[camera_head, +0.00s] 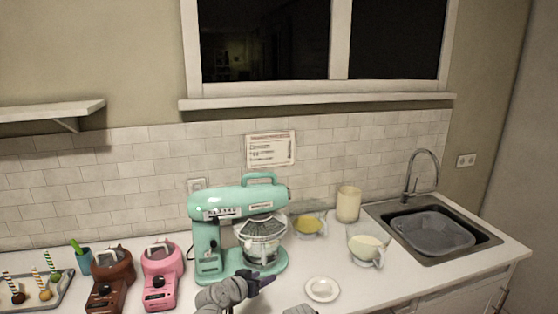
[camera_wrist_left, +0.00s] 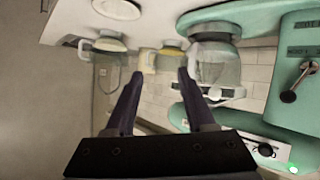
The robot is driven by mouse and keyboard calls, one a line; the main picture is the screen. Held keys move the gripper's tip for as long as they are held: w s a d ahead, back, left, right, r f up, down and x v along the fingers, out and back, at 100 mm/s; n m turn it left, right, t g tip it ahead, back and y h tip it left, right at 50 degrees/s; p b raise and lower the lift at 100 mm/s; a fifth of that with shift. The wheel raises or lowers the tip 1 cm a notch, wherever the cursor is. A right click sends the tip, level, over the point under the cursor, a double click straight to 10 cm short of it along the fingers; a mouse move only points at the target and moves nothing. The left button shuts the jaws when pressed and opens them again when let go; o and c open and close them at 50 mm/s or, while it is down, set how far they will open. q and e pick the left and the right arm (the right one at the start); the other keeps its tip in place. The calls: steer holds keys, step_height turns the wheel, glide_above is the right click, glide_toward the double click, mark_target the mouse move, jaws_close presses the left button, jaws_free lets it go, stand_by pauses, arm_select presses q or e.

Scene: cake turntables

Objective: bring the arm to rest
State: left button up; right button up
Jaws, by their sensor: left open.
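My left gripper (camera_head: 262,282) is at the lower middle of the head view, in front of the mint stand mixer (camera_head: 207,240). Its two dark fingers show in the wrist view (camera_wrist_left: 160,78), spread apart with nothing between them. The glass mixer bowl (camera_head: 262,245) hangs under the mixer head, just beyond the gripper; it also shows in the wrist view (camera_wrist_left: 217,68). A small white saucer (camera_head: 322,290) lies to the right of the gripper. My right gripper is not in view.
A glass jug of cream-coloured liquid (camera_head: 366,247), a bowl with yellow contents (camera_head: 308,225) and a cream canister (camera_head: 348,204) stand right of the mixer. The sink (camera_head: 485,240) is at far right. Pink (camera_head: 161,275) and brown (camera_head: 111,275) machines stand left.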

arm_select(q)
steer(key=s+a+f+n+g+y, duration=0.25)
steer(key=s+a+f+g, duration=0.3)
steer(key=s, duration=0.35)
steer(key=s+a+f+n+g+y, duration=0.1)
steer(key=s+a+f+g+y, duration=0.35)
steer(key=s+f, duration=0.35)
steer(key=s+d+r+m+g, duration=0.1)
steer(key=s+d+m, duration=0.3)
steer(key=d, duration=0.5)
steer(key=shift+s+d+r+y, duration=0.3)
steer(key=shift+s+d, duration=0.1)
steer(key=shift+s, duration=0.55)
